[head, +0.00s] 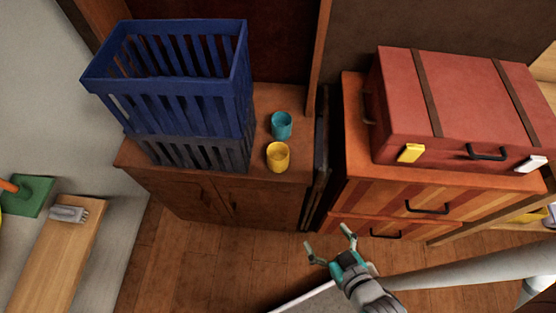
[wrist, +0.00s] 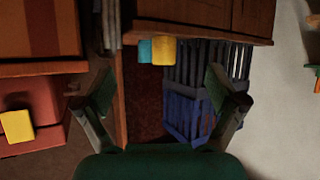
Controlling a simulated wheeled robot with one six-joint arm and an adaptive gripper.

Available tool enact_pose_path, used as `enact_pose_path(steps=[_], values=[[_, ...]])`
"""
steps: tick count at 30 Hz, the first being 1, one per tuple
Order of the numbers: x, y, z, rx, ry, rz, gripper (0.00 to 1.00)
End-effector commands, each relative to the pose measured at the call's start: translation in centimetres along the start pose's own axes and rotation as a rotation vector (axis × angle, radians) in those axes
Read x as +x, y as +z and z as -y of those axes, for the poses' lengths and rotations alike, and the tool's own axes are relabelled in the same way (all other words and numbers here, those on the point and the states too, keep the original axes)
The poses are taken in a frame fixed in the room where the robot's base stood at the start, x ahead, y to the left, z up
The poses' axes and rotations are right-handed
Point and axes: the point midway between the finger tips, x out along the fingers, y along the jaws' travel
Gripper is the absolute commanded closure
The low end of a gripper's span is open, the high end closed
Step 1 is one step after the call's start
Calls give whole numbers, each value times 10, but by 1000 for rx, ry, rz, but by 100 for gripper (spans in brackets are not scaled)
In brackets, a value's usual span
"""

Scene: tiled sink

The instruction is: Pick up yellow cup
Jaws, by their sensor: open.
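The yellow cup (head: 278,157) stands upright on the top of a low wooden cabinet (head: 262,192), close to its front right edge. A teal cup (head: 281,125) stands just behind it. My gripper (head: 331,248) is open and empty, in front of the cabinet and below right of the cup in the head view, apart from it. In the wrist view the picture looks upside down; the yellow cup (wrist: 164,52) shows above the space between the open fingers (wrist: 159,90), with the teal cup (wrist: 145,51) beside it.
Stacked blue (head: 180,80) and dark grey (head: 200,154) slatted crates fill the cabinet's left side. Dark upright panels (head: 321,150) stand close right of the cups. A red suitcase (head: 455,100) lies on a striped drawer unit (head: 400,197) at right. The floor (head: 200,265) before the cabinet is clear.

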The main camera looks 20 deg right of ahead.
Motion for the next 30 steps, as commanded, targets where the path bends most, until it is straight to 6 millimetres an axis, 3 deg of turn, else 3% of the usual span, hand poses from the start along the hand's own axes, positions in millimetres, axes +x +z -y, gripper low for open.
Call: enact_pose_path(steps=[1, 6, 15, 24, 30], values=[[17, -4, -1, -4, -4, 15, 5], [63, -8, 1, -29, -43, 101, 5], [131, -36, 2, -101, -156, 237, 5], [175, -88, -4, -219, -307, 349, 5], [187, -130, -14, -323, -412, 413, 5]])
